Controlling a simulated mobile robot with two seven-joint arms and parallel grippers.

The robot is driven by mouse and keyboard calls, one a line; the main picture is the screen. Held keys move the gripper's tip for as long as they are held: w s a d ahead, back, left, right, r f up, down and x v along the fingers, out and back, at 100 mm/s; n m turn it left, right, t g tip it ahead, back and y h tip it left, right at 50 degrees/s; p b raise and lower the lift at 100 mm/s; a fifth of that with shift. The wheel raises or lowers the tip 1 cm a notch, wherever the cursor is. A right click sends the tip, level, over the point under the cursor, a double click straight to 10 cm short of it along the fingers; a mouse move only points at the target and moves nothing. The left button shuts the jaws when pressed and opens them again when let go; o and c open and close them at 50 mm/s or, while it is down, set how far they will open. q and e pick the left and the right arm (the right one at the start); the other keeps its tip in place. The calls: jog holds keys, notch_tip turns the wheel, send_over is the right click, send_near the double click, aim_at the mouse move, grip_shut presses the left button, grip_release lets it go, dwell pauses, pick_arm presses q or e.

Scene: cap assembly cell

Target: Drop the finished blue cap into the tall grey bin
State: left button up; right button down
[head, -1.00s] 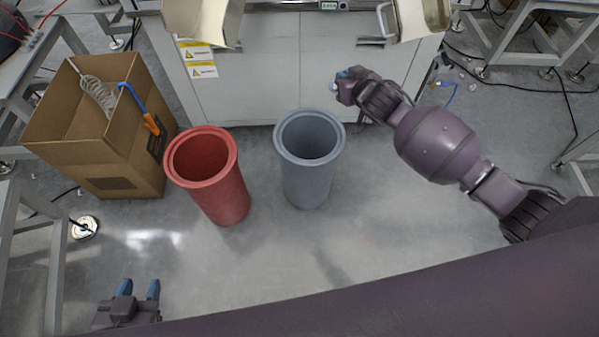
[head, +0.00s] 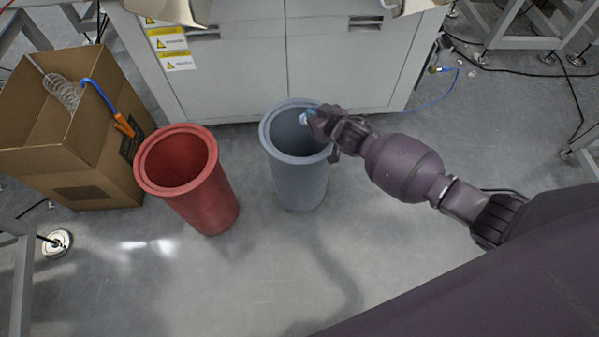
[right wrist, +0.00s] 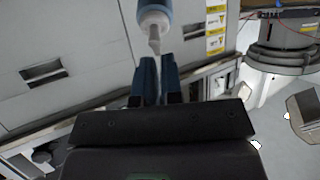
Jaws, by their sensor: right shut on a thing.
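The tall grey bin (head: 302,188) stands on the floor, its open mouth facing up. My right gripper (head: 312,117) is over the right part of the bin's mouth. It is shut on the blue cap (head: 304,118), which shows only as a small light-blue and white bit in the head view. In the right wrist view the cap (right wrist: 154,14) is cut off by the top edge, and its narrow pale end sits between the two blue fingers (right wrist: 158,66). My left gripper is out of view.
A red bin (head: 205,205) stands just left of the grey bin. A cardboard box (head: 110,150) with a coiled hose and a blue and orange tool is further left. A white cabinet (head: 240,75) is behind the bins. The floor in front is clear.

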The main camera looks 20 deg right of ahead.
pick_arm(q)
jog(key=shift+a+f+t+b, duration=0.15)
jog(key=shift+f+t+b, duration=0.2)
jog(key=shift+b, duration=0.6)
pick_arm(e)
notch_tip(320, 180, down, 4)
jog(key=shift+r, duration=0.15)
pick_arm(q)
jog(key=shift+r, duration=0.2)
pick_arm(e)
jog(key=shift+r, duration=0.15)
jog(key=c, duration=1.2)
grip_release()
pick_arm(q)
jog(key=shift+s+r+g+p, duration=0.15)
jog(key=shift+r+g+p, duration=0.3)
jog(key=shift+p, duration=1.6)
pick_arm(e)
jog(key=shift+v, duration=5.4)
